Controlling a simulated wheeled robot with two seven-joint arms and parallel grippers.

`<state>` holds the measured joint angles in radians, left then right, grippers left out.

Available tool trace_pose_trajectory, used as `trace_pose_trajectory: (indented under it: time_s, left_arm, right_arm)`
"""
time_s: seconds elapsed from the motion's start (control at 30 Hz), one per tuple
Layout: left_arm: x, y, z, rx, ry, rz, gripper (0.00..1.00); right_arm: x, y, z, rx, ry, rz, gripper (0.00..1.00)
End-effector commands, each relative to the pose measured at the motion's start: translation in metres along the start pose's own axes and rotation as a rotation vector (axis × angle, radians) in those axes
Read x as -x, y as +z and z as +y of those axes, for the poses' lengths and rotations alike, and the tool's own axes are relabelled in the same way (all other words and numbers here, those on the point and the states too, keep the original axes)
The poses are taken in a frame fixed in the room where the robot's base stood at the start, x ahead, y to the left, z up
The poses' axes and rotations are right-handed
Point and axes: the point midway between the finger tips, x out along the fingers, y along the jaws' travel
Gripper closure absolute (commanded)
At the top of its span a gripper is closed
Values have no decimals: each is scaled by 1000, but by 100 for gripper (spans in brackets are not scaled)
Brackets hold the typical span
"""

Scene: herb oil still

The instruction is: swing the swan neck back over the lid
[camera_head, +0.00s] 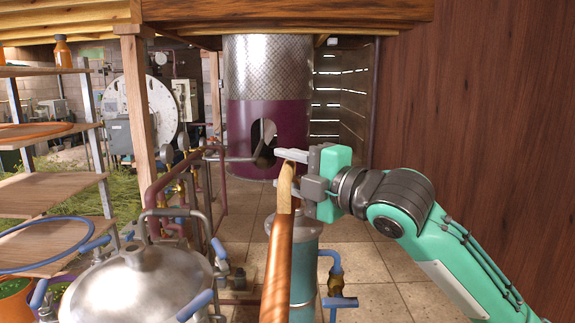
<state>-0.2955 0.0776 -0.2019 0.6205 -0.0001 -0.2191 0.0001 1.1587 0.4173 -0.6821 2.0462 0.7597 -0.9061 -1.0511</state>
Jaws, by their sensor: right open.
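The swan neck (277,265) is a copper-coloured pipe rising from the bottom edge, right of the lid, with a paler, wood-toned far end (285,188). The lid (135,285) is a domed silver metal cover with blue-gripped handles at lower left; the pipe is beside it, not over it. My right gripper (292,172) reaches in from the right with its fingers pointing left at the pale end. It is open, with the fingers apart around or just beside that end; I cannot tell whether they touch it. My left gripper is not in view.
A teal cylinder (304,265) with a blue-handled valve (338,302) stands behind the pipe. Pipes and valves (185,180) rise behind the lid. Wooden shelves (45,190) stand at left, a brown wall (480,110) at right. Tiled floor (370,270) lies open between.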

Motion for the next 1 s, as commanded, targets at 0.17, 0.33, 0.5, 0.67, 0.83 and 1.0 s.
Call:
trace_pose_trajectory:
  time_s: [0.17,0.33,0.5,0.67,0.83,1.0]
  left_arm:
    - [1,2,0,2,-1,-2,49]
    - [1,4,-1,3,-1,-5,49]
    - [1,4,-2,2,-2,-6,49]
    - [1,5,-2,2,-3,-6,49]
    - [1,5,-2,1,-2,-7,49]
    - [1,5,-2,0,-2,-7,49]
  right_arm:
    - [-3,0,0,0,0,0,59]
    - [-3,0,0,0,0,0,61]
    - [-3,0,0,0,0,0,95]
    - [-3,0,0,0,0,0,100]
    - [-3,-1,0,1,-1,-9,100]
    - [-4,-2,0,2,1,-53,100]
